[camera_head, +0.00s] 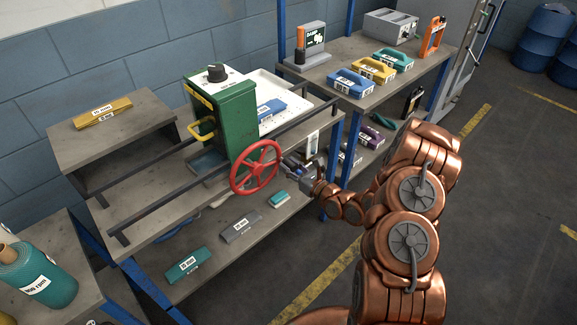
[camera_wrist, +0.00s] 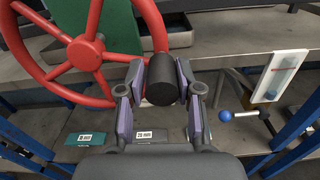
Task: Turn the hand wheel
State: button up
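The red hand wheel (camera_head: 255,167) stands on the front of a green machine housing (camera_head: 232,122) on the shelf bench. In the wrist view the wheel's hub and spokes (camera_wrist: 85,52) fill the upper left. A black cylindrical handle (camera_wrist: 161,80) sits at the wheel's right rim. My gripper (camera_wrist: 162,84) has one finger on each side of this handle, and both fingertips appear to touch it. In the head view my gripper (camera_head: 297,168) is at the wheel's right edge, and the handle is hard to make out there.
Dark rails (camera_head: 160,205) run along the bench on both sides of the housing. A blue-balled lever (camera_wrist: 226,116) and a white panel (camera_wrist: 283,74) stand right of my gripper. Labelled boxes (camera_head: 241,228) lie on the lower shelf. Open floor (camera_head: 480,230) lies to the right.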

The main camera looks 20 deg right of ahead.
jog(key=o, duration=0.3)
jog(key=shift+r, duration=0.1)
jog(key=shift+o, duration=0.2)
jog(key=shift+d, duration=0.1)
jog(key=v, duration=1.1)
jog(key=shift+s, duration=0.4)
jog(key=shift+d, duration=0.1)
